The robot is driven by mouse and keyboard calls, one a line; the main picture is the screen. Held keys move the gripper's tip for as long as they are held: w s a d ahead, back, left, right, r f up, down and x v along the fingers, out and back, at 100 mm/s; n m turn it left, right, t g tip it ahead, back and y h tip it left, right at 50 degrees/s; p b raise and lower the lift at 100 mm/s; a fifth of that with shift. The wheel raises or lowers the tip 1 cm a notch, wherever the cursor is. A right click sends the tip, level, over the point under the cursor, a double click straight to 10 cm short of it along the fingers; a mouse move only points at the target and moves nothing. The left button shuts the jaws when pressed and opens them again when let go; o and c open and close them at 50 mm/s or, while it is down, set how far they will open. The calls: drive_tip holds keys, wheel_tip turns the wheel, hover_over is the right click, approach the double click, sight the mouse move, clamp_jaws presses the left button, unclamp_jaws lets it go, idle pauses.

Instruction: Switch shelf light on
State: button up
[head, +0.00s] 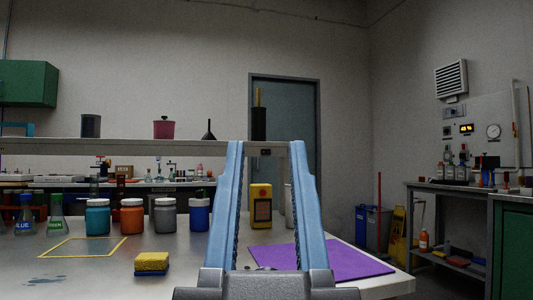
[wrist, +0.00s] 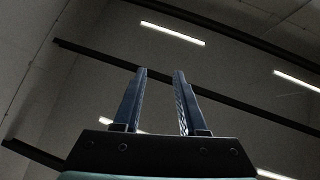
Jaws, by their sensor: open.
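A pale shelf (head: 130,146) runs above the bench at the left and ends behind my gripper. A small dark fitting (head: 265,151), possibly the light switch, sits on the shelf's front edge and shows between my fingers. Its on or off state is too small to tell. No lit lamp shows under the shelf. My gripper (head: 266,145) points upward in front of the shelf end, its two blue fingers apart and empty. In the wrist view the open gripper (wrist: 160,70) faces only the ceiling and its lamps.
A yellow device (head: 261,206) stands on the bench (head: 200,262) behind the fingers. Several jars (head: 132,216), a sponge (head: 152,262) and a purple mat (head: 350,262) are also there. A dark cup (head: 259,124) stands on the shelf above the fitting.

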drive_tip(key=shift+r, duration=0.25)
drive_tip(key=shift+c, duration=1.2)
wheel_tip(320, 180, up, 3)
drive_tip(key=p, duration=0.3)
drive_tip(key=shift+f, duration=0.2)
clamp_jaws()
wheel_tip(320, 180, up, 48)
drive_tip(key=p, duration=4.8)
drive_tip(key=shift+w+r, duration=0.1)
drive_tip(key=shift+w, duration=0.05)
